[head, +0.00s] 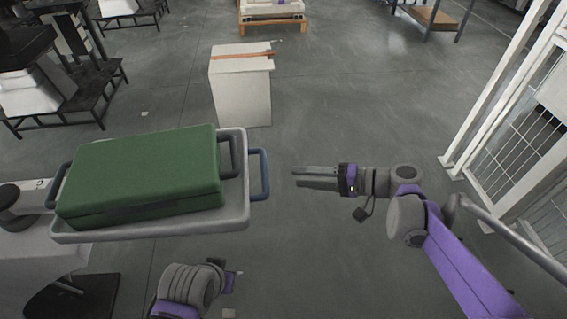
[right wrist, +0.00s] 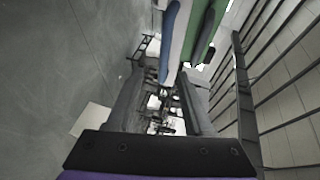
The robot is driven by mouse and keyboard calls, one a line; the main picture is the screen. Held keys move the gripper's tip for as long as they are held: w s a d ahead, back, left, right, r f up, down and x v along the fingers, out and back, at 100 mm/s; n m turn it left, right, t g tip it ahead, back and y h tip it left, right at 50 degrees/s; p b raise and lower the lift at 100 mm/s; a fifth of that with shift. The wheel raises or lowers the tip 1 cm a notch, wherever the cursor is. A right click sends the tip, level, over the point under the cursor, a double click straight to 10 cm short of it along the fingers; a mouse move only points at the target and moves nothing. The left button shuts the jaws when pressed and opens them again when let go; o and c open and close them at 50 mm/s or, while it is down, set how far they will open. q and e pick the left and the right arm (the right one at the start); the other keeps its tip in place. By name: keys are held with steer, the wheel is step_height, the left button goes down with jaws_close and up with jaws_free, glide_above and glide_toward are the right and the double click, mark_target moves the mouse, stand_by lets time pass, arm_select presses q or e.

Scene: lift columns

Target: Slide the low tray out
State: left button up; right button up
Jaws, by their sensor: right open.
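A pale grey tray (head: 150,232) is at the left of the head view, with a green case (head: 150,175) lying on it. A blue handle (head: 265,176) stands out from the tray's right end. My right gripper (head: 296,178) is open and empty, its fingers pointing left at the blue handle with a small gap. In the right wrist view, the blue handle (right wrist: 170,42) and the green case (right wrist: 203,30) lie beyond the fingers (right wrist: 163,80), not between them. My left arm (head: 190,290) shows at the bottom; its jaws cannot be made out.
A white block (head: 240,95) with an orange strap stands behind the tray. A white mesh fence (head: 520,140) is at the right. Dark benches (head: 70,85) are at the far left. The grey floor between the tray and the fence is clear.

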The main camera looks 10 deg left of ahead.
mark_target(264, 168)
steer(key=shift+y, duration=0.3)
steer(key=x, duration=0.7)
steer(key=w+x, duration=0.1)
steer(key=x, duration=0.3)
steer(key=shift+r, duration=0.25)
jaws_close()
stand_by(0.8)
